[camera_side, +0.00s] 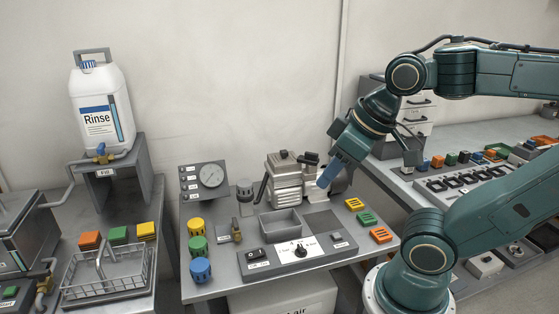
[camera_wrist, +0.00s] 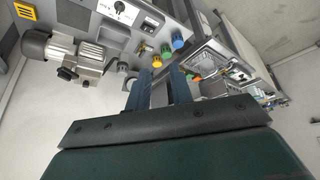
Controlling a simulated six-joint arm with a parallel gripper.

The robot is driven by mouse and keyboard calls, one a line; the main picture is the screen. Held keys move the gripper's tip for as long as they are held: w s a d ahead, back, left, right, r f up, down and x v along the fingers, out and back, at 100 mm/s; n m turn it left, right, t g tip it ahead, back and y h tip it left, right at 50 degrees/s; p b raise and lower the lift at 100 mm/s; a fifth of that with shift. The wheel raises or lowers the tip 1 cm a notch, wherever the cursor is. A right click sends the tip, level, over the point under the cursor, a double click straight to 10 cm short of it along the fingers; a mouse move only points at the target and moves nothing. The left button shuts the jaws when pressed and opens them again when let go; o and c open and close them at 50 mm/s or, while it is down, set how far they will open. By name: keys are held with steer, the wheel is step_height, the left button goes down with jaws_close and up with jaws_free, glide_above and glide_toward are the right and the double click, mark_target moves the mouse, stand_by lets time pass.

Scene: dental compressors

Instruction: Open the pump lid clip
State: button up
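The pump (camera_side: 286,187) is a silver ribbed unit with a boxy top, standing at the back of the middle bench. A dark lever (camera_side: 262,188) slants down its left side, and black parts (camera_side: 309,158) sit at its upper right. I cannot tell which of these is the lid clip. In the wrist view the pump (camera_wrist: 88,58) lies at the upper left, with a black knob (camera_wrist: 66,74) on it. My gripper (camera_side: 322,184) is just right of the pump in the side view, partly covering its right end. In the wrist view its two dark blue fingers (camera_wrist: 160,74) are apart with nothing between them.
A pressure gauge (camera_side: 211,176) stands behind left of the pump. A grey tray (camera_side: 281,223) and a control panel with a dial (camera_side: 299,249) lie in front. Coloured knobs (camera_side: 197,246) line the left edge; coloured blocks (camera_side: 367,217) lie on the right.

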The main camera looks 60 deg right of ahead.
steer(key=shift+w+d+r, duration=0.1)
steer(key=shift+w+d, duration=0.1)
steer(key=shift+w, duration=0.15)
steer(key=c, duration=0.4)
steer(key=w+d+n+g+h, duration=0.1)
steer(key=w+d+n, duration=0.3)
steer(key=w, duration=0.2)
steer(key=shift+d+r, duration=0.15)
steer(key=shift+r, duration=0.3)
steer(key=w+d+f+n+g+h, duration=0.1)
steer(key=w+d+f+n, duration=0.3)
steer(key=d, duration=0.6)
steer(key=w+d+f+n+g+h, duration=0.2)
steer(key=w+d+f+n, duration=0.3)
steer(key=w+d+n, duration=0.4)
steer(key=shift+w+d+f+n+g, duration=0.2)
steer(key=shift+w+d+n+g, duration=0.1)
steer(key=shift+d+n+g, duration=0.5)
